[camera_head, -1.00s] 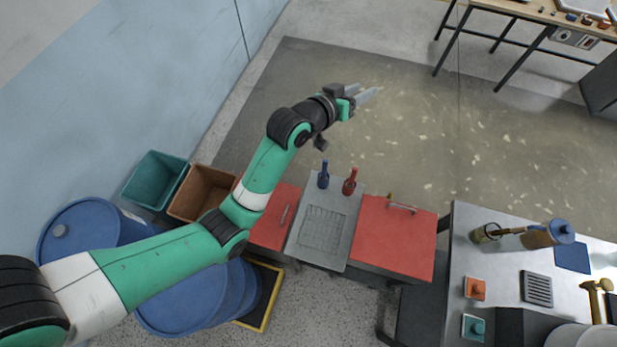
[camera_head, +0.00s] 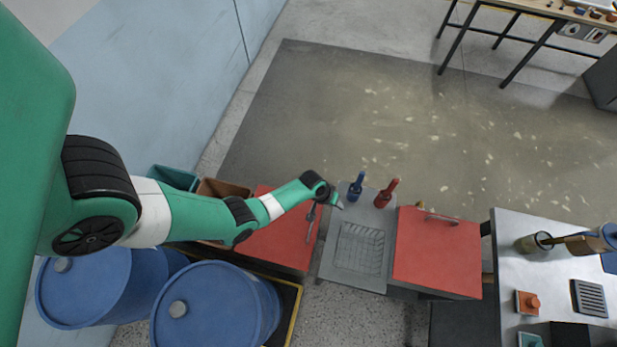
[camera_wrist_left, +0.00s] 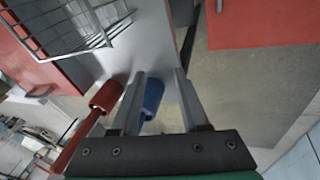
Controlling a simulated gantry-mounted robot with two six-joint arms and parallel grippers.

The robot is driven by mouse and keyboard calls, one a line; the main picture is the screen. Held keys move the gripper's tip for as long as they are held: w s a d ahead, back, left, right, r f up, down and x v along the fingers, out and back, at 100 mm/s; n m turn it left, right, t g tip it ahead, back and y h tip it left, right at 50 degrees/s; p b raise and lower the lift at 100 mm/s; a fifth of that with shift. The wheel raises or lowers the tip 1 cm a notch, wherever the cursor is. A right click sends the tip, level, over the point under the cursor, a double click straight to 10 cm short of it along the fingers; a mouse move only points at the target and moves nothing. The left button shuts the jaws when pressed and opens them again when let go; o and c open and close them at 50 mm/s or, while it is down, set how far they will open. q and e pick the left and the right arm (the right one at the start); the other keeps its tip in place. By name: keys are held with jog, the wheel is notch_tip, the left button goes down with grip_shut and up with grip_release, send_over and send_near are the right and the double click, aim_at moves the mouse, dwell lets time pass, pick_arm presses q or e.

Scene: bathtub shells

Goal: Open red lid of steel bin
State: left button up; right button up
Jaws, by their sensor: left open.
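Two red lids flank a steel centre panel (camera_head: 337,270) in the head view: a left red lid (camera_head: 262,248) and a right red lid (camera_head: 435,258). Both lie flat and closed. The left lid has a bar handle (camera_head: 310,222) near its right edge, partly beside my arm. The right lid has a handle (camera_head: 442,219) along its far edge. My left gripper (camera_head: 339,203) is over the panel's far left corner, just right of the left lid. In the wrist view its fingers (camera_wrist_left: 159,73) are apart and empty, with the left lid (camera_wrist_left: 265,22) at top right. My right gripper is out of view.
A blue-handled tool (camera_head: 356,184) and a red-handled tool (camera_head: 386,193) stand at the panel's far edge, close to my gripper. A wire basket (camera_head: 360,248) is set in the panel. Blue drums (camera_head: 205,310) stand front left. A steel table (camera_head: 505,275) stands right.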

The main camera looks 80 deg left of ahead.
pick_arm(q)
jog(key=n+g+b, duration=0.2)
jog(key=b, duration=0.1)
send_over(309, 234)
jog(key=s+a, duration=0.1)
jog(key=s, duration=0.1)
notch_tip(309, 234, down, 10)
jog(key=shift+h, duration=0.4)
jog(key=b+x, duration=0.3)
jog(key=x, duration=0.1)
jog(key=b+x, duration=0.8)
jog(key=shift+s+a+f, duration=0.1)
jog(key=shift+s, duration=0.2)
grip_shut()
